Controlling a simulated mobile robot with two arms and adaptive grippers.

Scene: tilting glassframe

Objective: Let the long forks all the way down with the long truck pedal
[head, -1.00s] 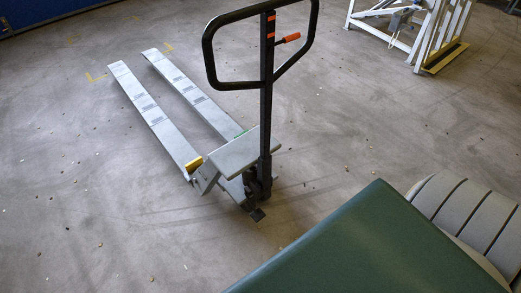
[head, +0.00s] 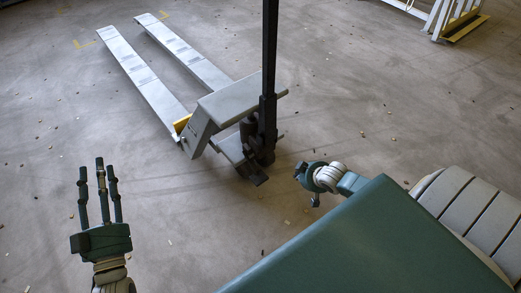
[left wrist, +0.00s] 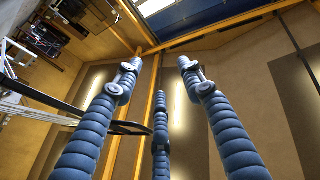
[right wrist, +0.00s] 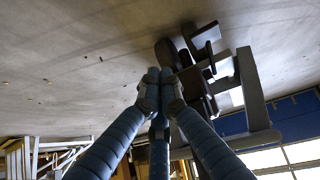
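The pallet truck stands on the floor, with two long pale forks (head: 150,75) reaching to the back left. Its grey crossbar (head: 235,97) and black handle post (head: 269,60) rise above a dark base. A small black pedal (head: 258,180) sticks out low at the base's near side. My left gripper (head: 98,168) is open and empty, fingers up, left of the truck. My right gripper (head: 302,173) has its fingers together, low to the right of the pedal and apart from it. The right wrist view shows these closed fingers (right wrist: 160,78) with the truck's dark base (right wrist: 195,75) just beyond.
A white frame with a yellow foot (head: 465,28) stands at the back right. My green body part covers the lower right. Small debris is scattered over otherwise clear floor. A black bar (left wrist: 130,128) crosses behind the fingers in the left wrist view.

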